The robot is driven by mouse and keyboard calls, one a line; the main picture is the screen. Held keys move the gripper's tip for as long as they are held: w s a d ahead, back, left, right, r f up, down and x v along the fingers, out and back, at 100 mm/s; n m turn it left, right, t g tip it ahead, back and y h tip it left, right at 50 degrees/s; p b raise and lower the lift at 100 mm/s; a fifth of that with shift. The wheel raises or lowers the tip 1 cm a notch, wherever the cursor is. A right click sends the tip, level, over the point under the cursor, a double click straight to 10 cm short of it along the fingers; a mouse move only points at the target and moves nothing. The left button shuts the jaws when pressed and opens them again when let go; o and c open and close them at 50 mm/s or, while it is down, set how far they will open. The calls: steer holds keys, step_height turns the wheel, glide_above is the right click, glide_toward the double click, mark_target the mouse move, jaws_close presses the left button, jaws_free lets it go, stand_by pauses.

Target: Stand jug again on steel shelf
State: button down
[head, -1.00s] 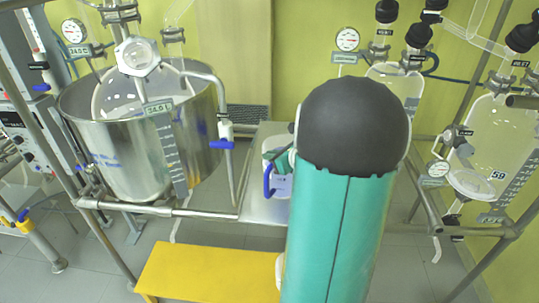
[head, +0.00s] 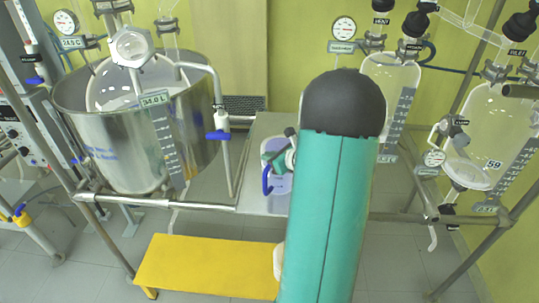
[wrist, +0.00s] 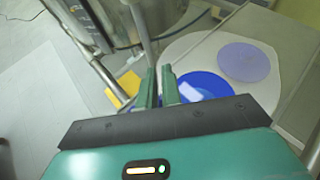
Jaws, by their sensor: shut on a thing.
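The pale jug top (wrist: 183,46) lies beyond the fingers, with a violet disc inside.
A large steel vessel (head: 130,150) stands left of the shelf. Glass reactors (head: 485,135) hang on a tube frame at right. A yellow step (head: 205,265) stands on the floor in front.

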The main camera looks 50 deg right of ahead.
steer(key=c, duration=1.9)
jaws_free()
steer(key=shift+f, duration=0.15)
steer(key=shift+c, duration=0.2)
steer(key=o, duration=0.4)
